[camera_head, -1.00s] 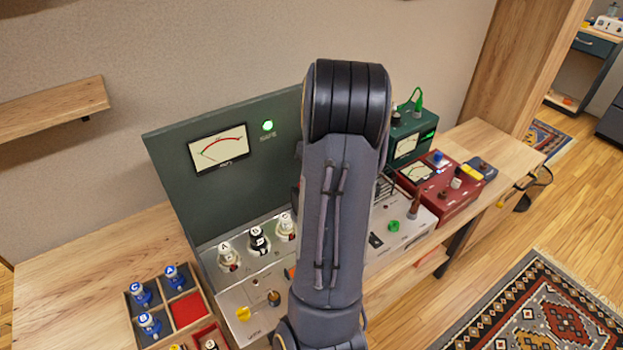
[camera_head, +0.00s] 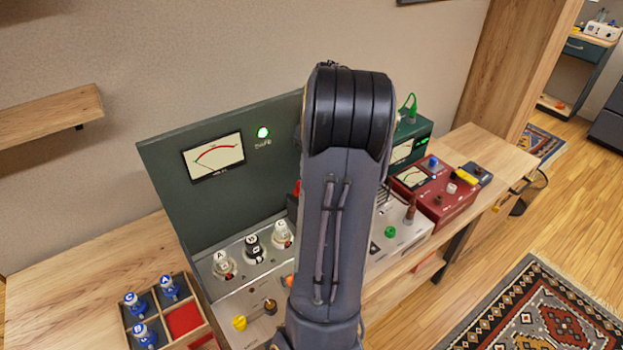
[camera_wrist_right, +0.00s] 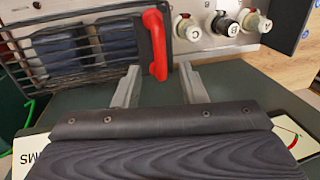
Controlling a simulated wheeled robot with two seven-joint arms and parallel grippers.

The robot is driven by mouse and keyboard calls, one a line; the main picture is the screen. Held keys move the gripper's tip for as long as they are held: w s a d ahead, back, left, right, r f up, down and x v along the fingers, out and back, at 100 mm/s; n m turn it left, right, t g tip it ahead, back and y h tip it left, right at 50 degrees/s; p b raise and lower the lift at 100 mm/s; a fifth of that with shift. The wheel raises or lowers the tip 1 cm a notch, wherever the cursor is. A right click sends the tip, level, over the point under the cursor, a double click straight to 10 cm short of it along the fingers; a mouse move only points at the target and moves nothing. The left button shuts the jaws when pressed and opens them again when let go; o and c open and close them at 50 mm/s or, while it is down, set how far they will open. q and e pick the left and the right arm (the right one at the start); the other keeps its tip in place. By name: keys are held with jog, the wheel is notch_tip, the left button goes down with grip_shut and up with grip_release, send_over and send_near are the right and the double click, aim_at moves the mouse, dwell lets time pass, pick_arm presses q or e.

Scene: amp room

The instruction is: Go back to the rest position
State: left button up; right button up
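A grey arm link of mine (camera_head: 340,200) with a black elbow rises through the middle of the head view and hides part of the bench. Neither gripper shows in the head view. In the right wrist view my right gripper (camera_wrist_right: 159,86) has its two grey fingers apart, with nothing held between them. A red lever handle (camera_wrist_right: 156,45) shows beyond the fingers, and I cannot tell how far away it is. My left gripper is not in view.
A dark green meter panel (camera_head: 165,175) with a lit green lamp (camera_head: 263,132) stands behind labelled tubes (camera_head: 253,247). A divided wooden tray (camera_head: 166,285) holds blue tubes at lower left. A red box (camera_head: 438,200) stands at right. A wall shelf (camera_head: 50,115) is upper left.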

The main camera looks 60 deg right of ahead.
jog(key=shift+d+r, duration=0.2)
jog(key=shift+r, duration=0.85)
jog(key=shift+a, duration=0.1)
jog(key=w+a+r+n+t, duration=0.1)
jog(key=w+a, duration=0.1)
jog(key=a, duration=0.8)
jog(key=w+a+r+n+t, duration=0.1)
jog(key=w+a+r+t, duration=0.15)
jog(key=a, duration=0.75)
jog(key=s+a+f+n+y, duration=0.1)
jog(key=s+a+f, duration=0.1)
jog(key=a, duration=0.7)
jog(key=s+a+f+n+t, duration=0.1)
jog(key=s+a+f, duration=0.2)
jog(key=a, duration=0.5)
jog(key=shift+s+a+y, duration=0.4)
